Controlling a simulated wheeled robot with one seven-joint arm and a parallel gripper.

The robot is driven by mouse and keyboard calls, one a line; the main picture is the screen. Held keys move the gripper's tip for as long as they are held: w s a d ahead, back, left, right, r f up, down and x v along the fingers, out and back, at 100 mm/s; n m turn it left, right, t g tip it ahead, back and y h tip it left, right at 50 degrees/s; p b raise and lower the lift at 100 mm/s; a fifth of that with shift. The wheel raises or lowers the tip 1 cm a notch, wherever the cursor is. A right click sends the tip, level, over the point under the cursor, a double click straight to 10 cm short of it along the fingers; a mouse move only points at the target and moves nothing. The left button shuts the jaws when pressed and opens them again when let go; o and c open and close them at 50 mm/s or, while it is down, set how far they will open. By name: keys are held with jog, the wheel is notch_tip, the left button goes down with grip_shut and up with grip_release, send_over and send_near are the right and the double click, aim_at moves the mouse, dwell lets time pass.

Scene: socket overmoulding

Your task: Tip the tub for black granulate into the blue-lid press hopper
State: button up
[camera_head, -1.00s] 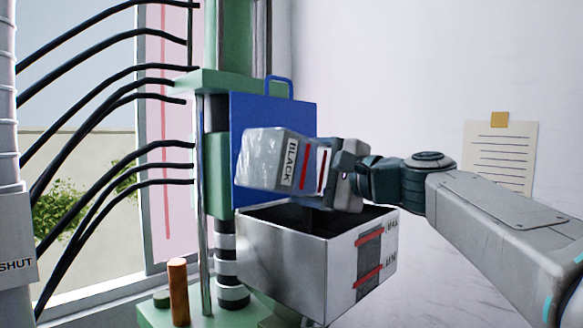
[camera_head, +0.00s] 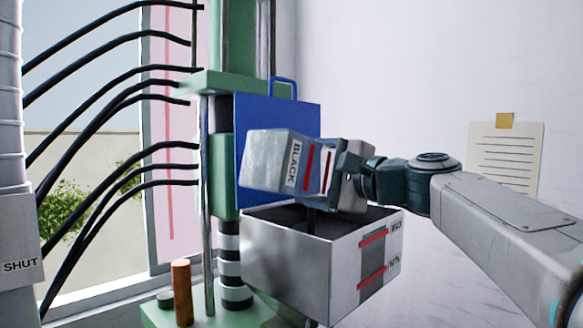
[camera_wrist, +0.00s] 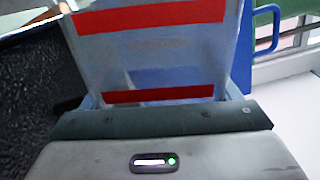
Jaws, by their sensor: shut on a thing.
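The pale tub labelled BLACK (camera_head: 270,160) is tilted well over, with its far end to the left, above the open hopper (camera_head: 300,258). The hopper is a grey box with red level marks on its right side. Its blue lid (camera_head: 262,115) stands raised behind it. My gripper (camera_head: 345,178) is shut on the tub from the right. In the wrist view the tub (camera_wrist: 150,50) with two red bands fills the middle, and a dark grainy surface shows at the left. The tub's mouth and contents are hidden. I cannot tell whether granulate is falling.
The green press frame (camera_head: 225,85) stands behind and left of the hopper, with black hoses (camera_head: 110,105) running to it. An orange post (camera_head: 181,290) stands at the front left. A grey box marked SHUT (camera_head: 20,245) is at the left edge. A paper notice (camera_head: 505,155) hangs on the wall.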

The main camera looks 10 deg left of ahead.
jog(key=n+b, duration=0.1)
jog(key=b, duration=0.2)
jog(key=shift+s+a+f+n, duration=0.1)
jog(key=shift+s+f+n, duration=0.25)
jog(key=shift+n, duration=0.05)
jog(key=shift+s+a+r+n+b, duration=0.1)
jog(key=shift+s+r+n+b, duration=0.1)
jog(key=shift+n+b, duration=0.4)
jog(key=shift+r, duration=0.15)
